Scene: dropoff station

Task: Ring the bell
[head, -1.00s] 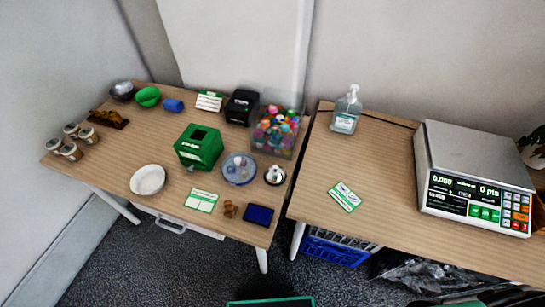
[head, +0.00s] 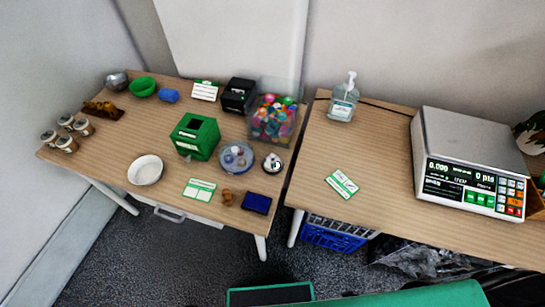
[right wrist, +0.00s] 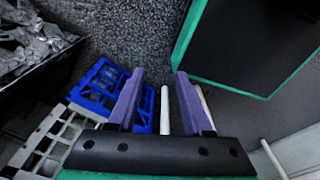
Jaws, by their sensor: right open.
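The bell (head: 272,162) is a small silver dome on a dark base. My left gripper is in neither view.
A clear bin of colourful items (head: 274,118) stands behind the bell, and a dark blue pad (head: 257,203) lies in front. A green box (head: 195,137) is to the left. The right table (head: 390,180) holds a scale (head: 470,160). Blue crates (head: 335,234) sit below.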

